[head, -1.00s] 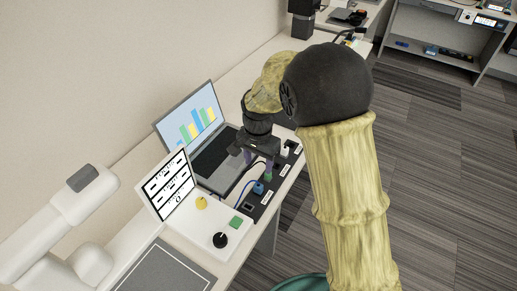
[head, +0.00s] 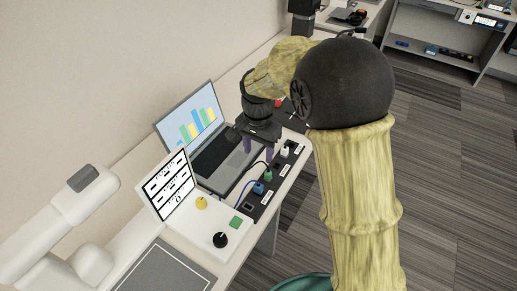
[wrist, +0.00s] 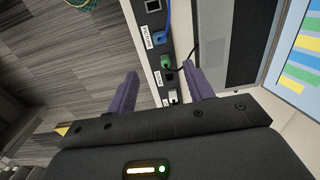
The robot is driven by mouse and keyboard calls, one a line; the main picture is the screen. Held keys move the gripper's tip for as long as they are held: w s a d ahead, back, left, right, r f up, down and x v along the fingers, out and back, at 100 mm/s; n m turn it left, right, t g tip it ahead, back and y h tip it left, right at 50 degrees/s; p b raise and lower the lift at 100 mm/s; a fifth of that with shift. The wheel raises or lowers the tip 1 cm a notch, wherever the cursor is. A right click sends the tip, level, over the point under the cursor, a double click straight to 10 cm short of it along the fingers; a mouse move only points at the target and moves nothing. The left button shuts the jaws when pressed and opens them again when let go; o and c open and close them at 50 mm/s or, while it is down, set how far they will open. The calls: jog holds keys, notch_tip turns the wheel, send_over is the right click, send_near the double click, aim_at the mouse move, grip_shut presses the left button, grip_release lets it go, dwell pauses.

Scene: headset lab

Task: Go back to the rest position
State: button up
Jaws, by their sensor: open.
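My gripper (head: 258,146) is in the head view above the laptop's right edge and the black port strip. In the wrist view its two purple fingers (wrist: 160,95) are spread apart, with nothing held between them. The black port strip (head: 262,201) shows beyond and below the fingers, with a blue plug (head: 258,188), a green plug (head: 267,175) and a white plug (head: 285,152) seated along it. The same green plug (wrist: 166,61) and white plug (wrist: 173,96) show in the wrist view.
An open laptop (head: 190,115) with a bar chart stands on the bench. A white panel (head: 170,184) with symbols and a control box (head: 205,222) with knobs stand nearer. A white arm (head: 75,210) is at left. Carpeted floor (head: 440,200) lies open at right.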

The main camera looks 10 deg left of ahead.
jog(key=s+d+r+n+t+p, duration=0.1)
jog(key=s+d+r+p, duration=0.1)
jog(key=s+d, duration=0.2)
jog(key=s+d+r+n+p, duration=0.2)
jog(key=s+d, duration=0.3)
jog(key=d, duration=0.6)
jog(key=s+d+r+n+t+p, duration=0.1)
jog(key=s+d+r+p, duration=0.2)
jog(key=d, duration=0.5)
jog(key=shift+s+n+t+p, duration=0.3)
jog(key=shift+s+p, duration=0.1)
jog(key=shift+s, duration=0.25)
jog(key=shift+r, duration=0.1)
jog(key=shift+c, duration=0.4)
